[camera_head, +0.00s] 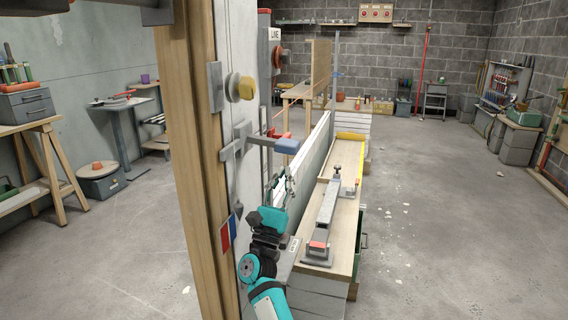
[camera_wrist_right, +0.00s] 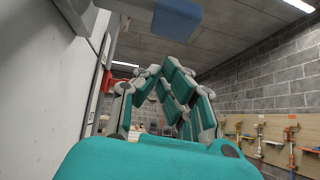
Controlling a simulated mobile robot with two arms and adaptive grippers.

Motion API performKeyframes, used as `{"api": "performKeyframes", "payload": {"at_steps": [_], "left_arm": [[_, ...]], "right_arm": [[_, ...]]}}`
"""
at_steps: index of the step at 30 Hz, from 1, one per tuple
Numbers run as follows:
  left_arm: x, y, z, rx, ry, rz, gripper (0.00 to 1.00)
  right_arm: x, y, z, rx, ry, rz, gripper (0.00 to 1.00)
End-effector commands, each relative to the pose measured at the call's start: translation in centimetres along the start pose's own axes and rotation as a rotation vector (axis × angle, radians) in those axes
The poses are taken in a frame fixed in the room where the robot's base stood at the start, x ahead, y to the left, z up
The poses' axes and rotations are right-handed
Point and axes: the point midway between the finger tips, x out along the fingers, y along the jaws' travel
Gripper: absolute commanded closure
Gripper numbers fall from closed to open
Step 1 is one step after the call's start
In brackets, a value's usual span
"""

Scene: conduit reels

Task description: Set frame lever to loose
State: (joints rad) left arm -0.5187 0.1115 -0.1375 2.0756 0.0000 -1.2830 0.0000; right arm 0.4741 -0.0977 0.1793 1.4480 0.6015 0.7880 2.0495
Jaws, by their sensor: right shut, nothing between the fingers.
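The frame lever is a grey bar mounted on the pale panel of the wooden frame post, with a blue grip (camera_head: 286,146) sticking out to the right in the head view. The same blue grip shows at the top of the right wrist view (camera_wrist_right: 178,16), above the fingers. My right gripper (camera_head: 287,176) is below the blue grip, beside the frame, and points up towards it. Its teal fingers (camera_wrist_right: 165,72) come together with nothing between them. They look apart from the grip. My left gripper is not in view.
A yellow knob (camera_head: 243,87) sits on the panel above the lever, and a red and blue plate (camera_head: 229,233) below it. A wooden bench (camera_head: 341,235) with a grey clamp bar (camera_head: 325,217) stands right of my right arm. The concrete floor (camera_head: 450,220) farther right is mostly clear.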

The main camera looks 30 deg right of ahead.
Motion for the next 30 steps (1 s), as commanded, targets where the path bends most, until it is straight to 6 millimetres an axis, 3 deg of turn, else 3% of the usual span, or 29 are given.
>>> {"api": "performKeyframes", "payload": {"at_steps": [1, 7, 26, 30], "left_arm": [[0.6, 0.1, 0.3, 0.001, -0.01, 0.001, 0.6], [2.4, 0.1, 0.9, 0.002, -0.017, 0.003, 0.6], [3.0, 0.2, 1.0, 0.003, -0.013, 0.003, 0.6], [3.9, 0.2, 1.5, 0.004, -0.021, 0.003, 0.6]], "right_arm": [[0.6, 0.1, 0.9, 0.004, 0.0, -0.002, 1.0], [1.9, 0.1, 2.2, 0.002, 0.001, 0.0, 1.0], [2.5, 0.2, 2.5, -0.018, -0.001, 0.02, 1.0], [2.7, 0.4, 2.5, -0.038, 0.0, 0.041, 1.0]]}}
